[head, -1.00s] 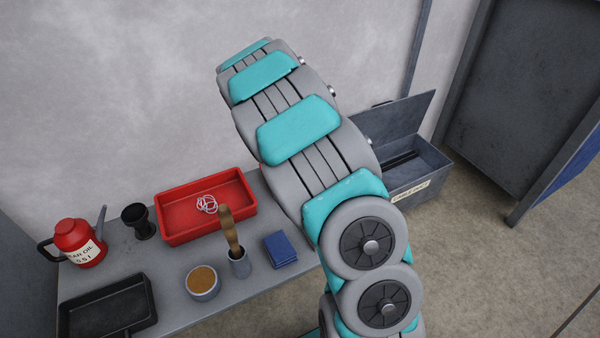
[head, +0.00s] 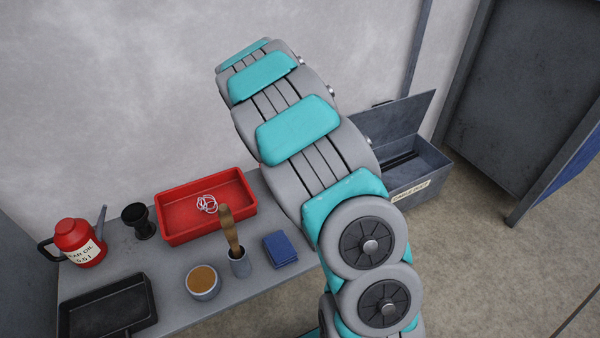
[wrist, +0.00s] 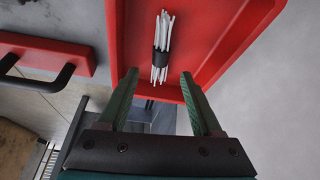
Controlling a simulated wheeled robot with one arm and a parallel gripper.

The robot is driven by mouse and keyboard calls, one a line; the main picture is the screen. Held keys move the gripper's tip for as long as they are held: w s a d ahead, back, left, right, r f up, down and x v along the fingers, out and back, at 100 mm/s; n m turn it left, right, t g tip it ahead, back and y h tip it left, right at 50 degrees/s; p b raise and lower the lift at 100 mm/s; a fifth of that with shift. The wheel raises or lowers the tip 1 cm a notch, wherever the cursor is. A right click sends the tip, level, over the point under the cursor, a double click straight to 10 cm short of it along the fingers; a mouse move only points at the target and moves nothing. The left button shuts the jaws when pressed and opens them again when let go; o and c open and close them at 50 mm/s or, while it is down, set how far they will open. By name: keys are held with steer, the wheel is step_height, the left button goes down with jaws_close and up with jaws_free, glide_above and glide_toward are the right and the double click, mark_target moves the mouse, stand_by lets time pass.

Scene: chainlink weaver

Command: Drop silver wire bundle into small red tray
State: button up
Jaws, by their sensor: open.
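In the wrist view my gripper (wrist: 160,74) is open, with its two green fingers apart and nothing between their tips. Just beyond the fingertips is the silver wire bundle (wrist: 163,55), several thin straight strands with a dark band round the middle. It shows against the inside of a red tray (wrist: 213,62), its lower end near the tray's near rim. I cannot tell whether it fully rests on the tray floor. The head view does not show my gripper or this bundle.
In the head view a larger red tray (head: 178,233) holds a loose white coil (head: 207,204). Beside it stand a red oil can (head: 78,242), a black tray (head: 107,308), a cup (head: 204,288), a brush holder (head: 240,264) and a blue block (head: 281,249). An open grey box (head: 425,168) is behind.

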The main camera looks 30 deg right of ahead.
steer(key=v, duration=0.7)
steer(key=shift+r, duration=0.25)
